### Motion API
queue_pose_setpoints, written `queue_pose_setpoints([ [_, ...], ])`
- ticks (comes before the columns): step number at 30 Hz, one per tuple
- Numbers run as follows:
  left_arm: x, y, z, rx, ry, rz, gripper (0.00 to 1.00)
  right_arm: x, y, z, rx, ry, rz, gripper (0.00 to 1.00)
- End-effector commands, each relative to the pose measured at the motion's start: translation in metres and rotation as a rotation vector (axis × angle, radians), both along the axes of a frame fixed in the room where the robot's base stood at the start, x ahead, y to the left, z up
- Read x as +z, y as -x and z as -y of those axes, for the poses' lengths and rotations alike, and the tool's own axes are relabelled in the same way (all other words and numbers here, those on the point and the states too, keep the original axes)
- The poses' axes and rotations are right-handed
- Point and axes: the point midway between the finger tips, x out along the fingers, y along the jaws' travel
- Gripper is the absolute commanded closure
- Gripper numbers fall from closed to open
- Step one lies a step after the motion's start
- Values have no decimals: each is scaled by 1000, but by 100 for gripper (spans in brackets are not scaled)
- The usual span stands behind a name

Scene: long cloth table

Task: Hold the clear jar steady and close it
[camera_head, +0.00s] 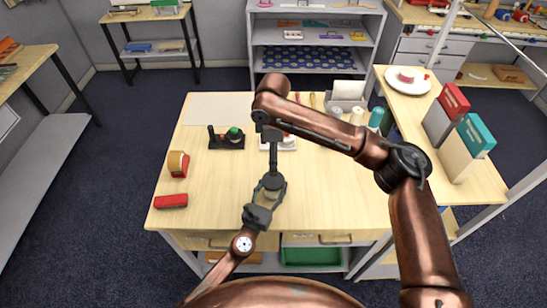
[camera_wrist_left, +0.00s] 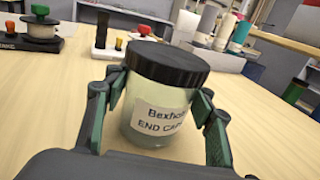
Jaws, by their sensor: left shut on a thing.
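The clear jar (camera_wrist_left: 158,115) stands upright in the left wrist view, with a pale label reading "END CAP". A black ribbed lid (camera_wrist_left: 168,62) sits on its mouth; I cannot tell how tight it is. My left gripper (camera_wrist_left: 155,118) has one finger on each side of the jar body, below the lid. In the head view the left gripper (camera_head: 268,198) is at the front middle of the table. My right gripper (camera_head: 272,178) points down from above at the jar; its fingertips are too dark and small to make out. It does not show in the wrist view.
The wooden table (camera_head: 335,205) is clear to the right and front. A red block (camera_head: 171,201) and a tan-and-red object (camera_head: 178,164) lie at left. A black fixture (camera_head: 227,138) stands behind them. Bottles and a holder (camera_head: 346,95) stand at the back.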

Motion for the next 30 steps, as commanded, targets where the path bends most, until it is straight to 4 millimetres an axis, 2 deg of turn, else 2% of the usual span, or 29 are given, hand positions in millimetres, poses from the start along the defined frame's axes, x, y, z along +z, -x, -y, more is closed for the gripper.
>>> queue_pose_setpoints([
  [1,0,0,0,0,0,0,100,0,0,0,0,0,0,21],
  [2,0,0,0,0,0,0,47,0,0,0,0,0,0,21],
  [3,0,0,0,0,0,0,44,0,0,0,0,0,0,21],
  [10,0,0,0,0,0,0,29,0,0,0,0,0,0,21],
  [20,0,3,-1,0,0,-1,29,-1,0,0,0,0,0,21],
  [23,-1,13,-6,0,1,-1,29,0,0,0,0,0,0,21],
  [30,-1,58,-25,-1,-1,-3,29,0,0,0,0,0,0,21],
])
